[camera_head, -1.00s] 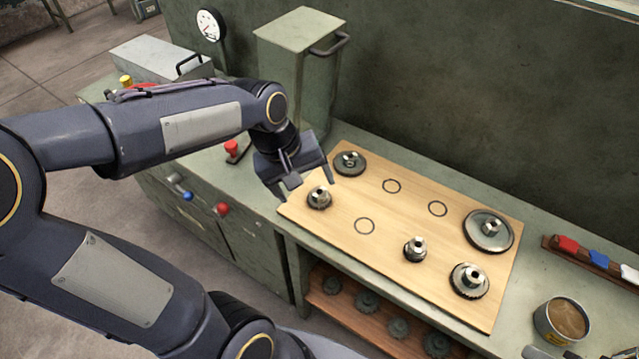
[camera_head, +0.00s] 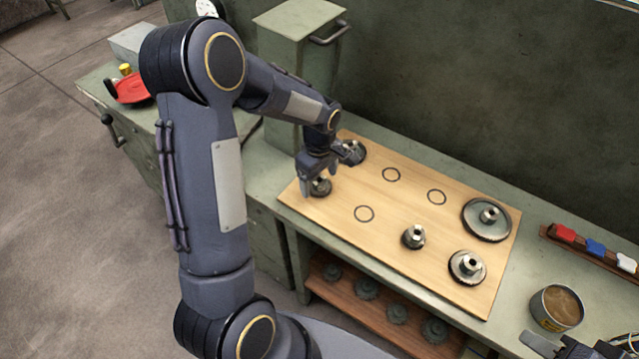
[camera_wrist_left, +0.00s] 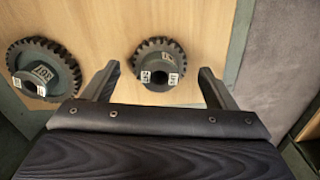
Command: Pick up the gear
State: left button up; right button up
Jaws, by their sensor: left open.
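Several dark gears with metal hubs stand on a wooden board (camera_head: 385,235) on the bench. My left gripper (camera_head: 328,176) is open over the board's left end. A small gear (camera_head: 320,187) lies below it at the near left corner, partly covered by the fingers. In the left wrist view this gear (camera_wrist_left: 158,64) appears between and just beyond the open fingertips (camera_wrist_left: 158,78), with no visible contact. A larger gear (camera_head: 354,151) sits behind it, and it also shows at left in the wrist view (camera_wrist_left: 45,70). My right gripper (camera_head: 575,346) is cut off at the bottom right.
A small gear (camera_head: 413,237), a toothed gear (camera_head: 467,267) and a large gear (camera_head: 487,219) stand on the board's right part. Empty circles mark its middle. A green metal box (camera_head: 295,70) rises behind the left end. A tin (camera_head: 557,308) stands at right.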

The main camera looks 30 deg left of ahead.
pick_arm(q)
jog(key=shift+f, duration=0.9)
jog(key=shift+c, duration=0.2)
jog(key=c, duration=1.2)
jog(key=shift+r, duration=0.1)
jog(key=shift+c, duration=0.9)
jog(key=shift+w, duration=0.1)
